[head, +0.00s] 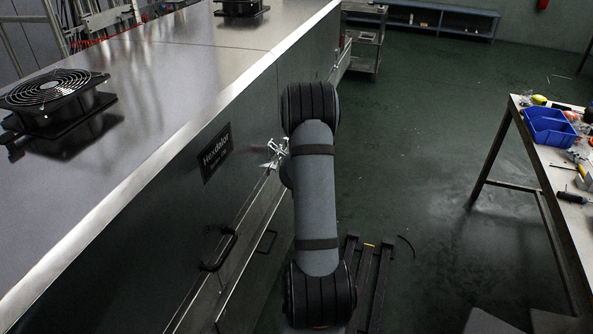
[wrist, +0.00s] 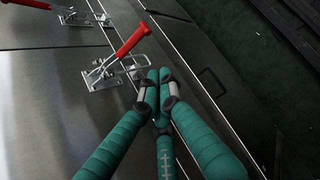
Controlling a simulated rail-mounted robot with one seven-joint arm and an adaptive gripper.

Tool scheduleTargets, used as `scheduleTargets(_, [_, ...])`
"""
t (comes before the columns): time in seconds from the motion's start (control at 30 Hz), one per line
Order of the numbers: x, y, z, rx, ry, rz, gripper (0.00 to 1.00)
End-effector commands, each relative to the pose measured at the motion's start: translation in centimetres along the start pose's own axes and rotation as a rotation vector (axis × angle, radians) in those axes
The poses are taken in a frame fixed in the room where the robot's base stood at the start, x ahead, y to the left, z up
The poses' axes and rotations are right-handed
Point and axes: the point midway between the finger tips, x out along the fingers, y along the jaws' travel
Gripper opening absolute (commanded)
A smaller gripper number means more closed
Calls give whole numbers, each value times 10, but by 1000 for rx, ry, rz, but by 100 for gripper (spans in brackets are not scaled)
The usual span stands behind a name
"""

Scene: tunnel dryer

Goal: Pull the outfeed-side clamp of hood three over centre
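In the wrist view, a toggle clamp with a red handle (wrist: 131,43) and silver linkage is mounted on the steel dryer panel, its handle angled up and right. A second red-handled clamp (wrist: 76,17) sits beyond it at the upper left. I cannot tell from the frames which is the outfeed-side one. My gripper (wrist: 158,80) has teal fingers with their tips together, just right of and below the nearer clamp, apart from its handle. Nothing shows between them. In the head view, silver clamp parts (head: 277,152) show beside my arm, which hides the gripper.
The dryer housing (head: 190,110) fills the left, with a fan (head: 55,90) on top and a black door handle (head: 221,250) on its side. A workbench (head: 560,165) with a blue bin (head: 549,127) stands right. The floor between is mostly clear. A shelf cart (head: 366,40) stands at the back.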

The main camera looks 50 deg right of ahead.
Motion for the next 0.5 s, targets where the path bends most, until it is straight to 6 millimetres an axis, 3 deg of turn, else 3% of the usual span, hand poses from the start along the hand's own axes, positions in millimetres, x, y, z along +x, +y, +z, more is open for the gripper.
scheduleTargets(0.17, [24,-1,-1,1,4,-2,0])
scheduleTargets(0.5, [92,0,-1,0,2,-1,0])
